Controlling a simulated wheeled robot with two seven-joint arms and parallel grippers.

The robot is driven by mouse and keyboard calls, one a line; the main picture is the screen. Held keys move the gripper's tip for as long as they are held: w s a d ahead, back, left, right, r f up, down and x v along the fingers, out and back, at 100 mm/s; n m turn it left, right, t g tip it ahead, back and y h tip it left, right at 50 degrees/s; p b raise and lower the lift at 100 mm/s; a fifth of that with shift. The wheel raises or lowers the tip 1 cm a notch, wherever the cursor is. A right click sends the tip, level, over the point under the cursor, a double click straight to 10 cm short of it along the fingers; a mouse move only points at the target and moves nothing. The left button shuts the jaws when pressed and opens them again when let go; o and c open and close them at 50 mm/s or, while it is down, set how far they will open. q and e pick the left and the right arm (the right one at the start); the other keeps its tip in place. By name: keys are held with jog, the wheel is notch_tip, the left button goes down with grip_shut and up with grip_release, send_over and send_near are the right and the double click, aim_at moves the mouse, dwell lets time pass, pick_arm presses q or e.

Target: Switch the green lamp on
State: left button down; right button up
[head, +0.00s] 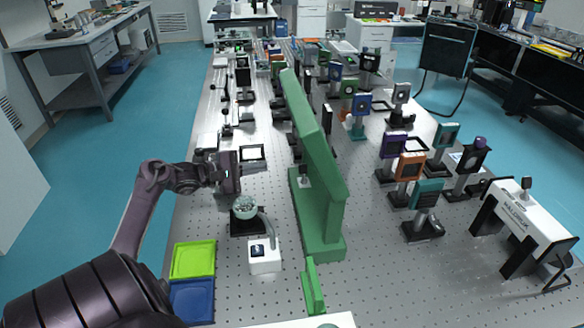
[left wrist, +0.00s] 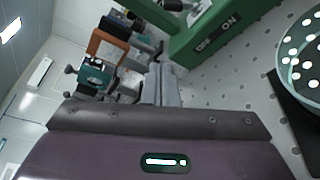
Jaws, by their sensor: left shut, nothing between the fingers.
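The green lamp (head: 322,232) appears to be the tall green fixture in the middle of the table, with a broad base, an upright and a long bar running back. In the left wrist view its green side (left wrist: 225,28) carries the words OFF and ON. A small grey part (head: 304,181) sits on its left side, perhaps the switch lever. Whether the lamp is lit cannot be told. My left gripper (head: 262,169) is shut and empty, left of the lamp and apart from it, fingers pointing right. Its closed fingers also show in the left wrist view (left wrist: 162,76). My right gripper is not in view.
A round glassy green-rimmed piece (head: 245,207) on a black base stands just below my left gripper. A white box with a black switch (head: 265,257) is nearer me. Green (head: 193,259) and blue (head: 192,300) trays lie front left. Several optical mounts (head: 409,170) stand right.

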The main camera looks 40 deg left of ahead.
aim_at(291, 172)
pick_arm(q)
jog(key=shift+w+d, duration=0.1)
jog(key=shift+w, duration=0.05)
jog(key=x, duration=0.9)
jog(key=shift+w+d, duration=0.1)
jog(key=shift+w, duration=0.25)
jog(key=shift+s+d+r+p, duration=0.15)
jog(key=shift+d+p, duration=0.2)
jog(key=shift+p, duration=0.15)
jog(key=shift+s+d+r, duration=0.15)
jog(key=shift+s+d, duration=0.05)
jog(key=shift+s+d+r+p, duration=0.65)
jog(key=shift+s+d, duration=0.15)
jog(key=shift+d, duration=0.05)
jog(key=shift+f, duration=0.1)
